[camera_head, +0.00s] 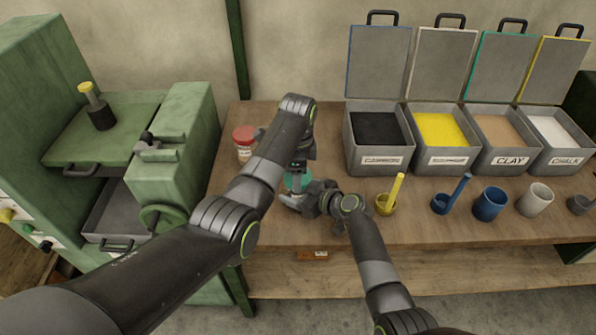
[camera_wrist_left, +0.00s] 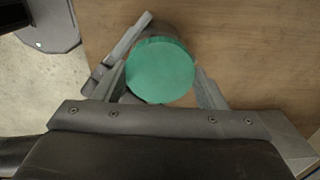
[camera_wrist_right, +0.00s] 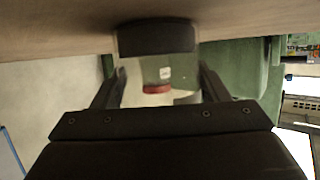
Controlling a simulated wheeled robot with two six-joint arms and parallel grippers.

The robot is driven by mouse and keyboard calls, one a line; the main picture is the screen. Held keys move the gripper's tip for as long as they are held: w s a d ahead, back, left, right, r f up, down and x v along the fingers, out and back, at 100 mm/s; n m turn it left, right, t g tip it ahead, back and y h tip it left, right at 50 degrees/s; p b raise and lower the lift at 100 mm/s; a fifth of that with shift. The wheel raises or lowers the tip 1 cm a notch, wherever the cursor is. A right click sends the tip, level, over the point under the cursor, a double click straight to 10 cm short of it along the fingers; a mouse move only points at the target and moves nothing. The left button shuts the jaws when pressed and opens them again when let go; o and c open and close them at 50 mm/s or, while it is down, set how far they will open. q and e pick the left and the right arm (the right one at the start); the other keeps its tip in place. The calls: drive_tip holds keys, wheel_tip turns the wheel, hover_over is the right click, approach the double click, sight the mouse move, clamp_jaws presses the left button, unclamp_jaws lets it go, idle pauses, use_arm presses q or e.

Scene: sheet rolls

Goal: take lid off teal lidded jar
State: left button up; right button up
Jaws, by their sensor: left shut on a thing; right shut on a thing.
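The teal lidded jar (camera_head: 296,183) stands near the left end of the table, mostly hidden by my two grippers. Its round teal lid (camera_wrist_left: 160,70) fills the space between the fingers of my left gripper (camera_wrist_left: 162,85), which is shut on it from above. A dark part of the jar shows past the lid's far edge. My right gripper (camera_head: 306,199) comes in low from the right and is shut on the jar's body. In the right wrist view, upside down, a dark band of the jar (camera_wrist_right: 155,38) shows against the table. I cannot tell whether lid and jar touch.
A red-lidded jar (camera_head: 245,143) stands close behind and left. A yellow cup with a handle-like stick (camera_head: 386,204), a blue one (camera_head: 440,203) and more cups stand to the right. Open bins (camera_head: 379,159) line the back. A green machine (camera_head: 175,150) borders the table's left.

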use_arm(q)
drive_tip(key=shift+n, duration=0.9)
drive_tip(key=o, duration=1.1)
drive_tip(key=shift+r, duration=2.25)
drive_tip(key=shift+c, duration=0.5)
drive_tip(key=m, duration=0.1)
drive_tip(key=r+m, duration=0.1)
drive_tip(key=m, duration=0.2)
drive_tip(key=shift+r+m, duration=0.35)
drive_tip(key=shift+m, duration=0.05)
drive_tip(key=m, duration=0.1)
drive_tip(key=r+m, duration=0.1)
drive_tip(key=m, duration=0.3)
drive_tip(key=shift+r, duration=0.35)
drive_tip(key=shift+f, duration=4)
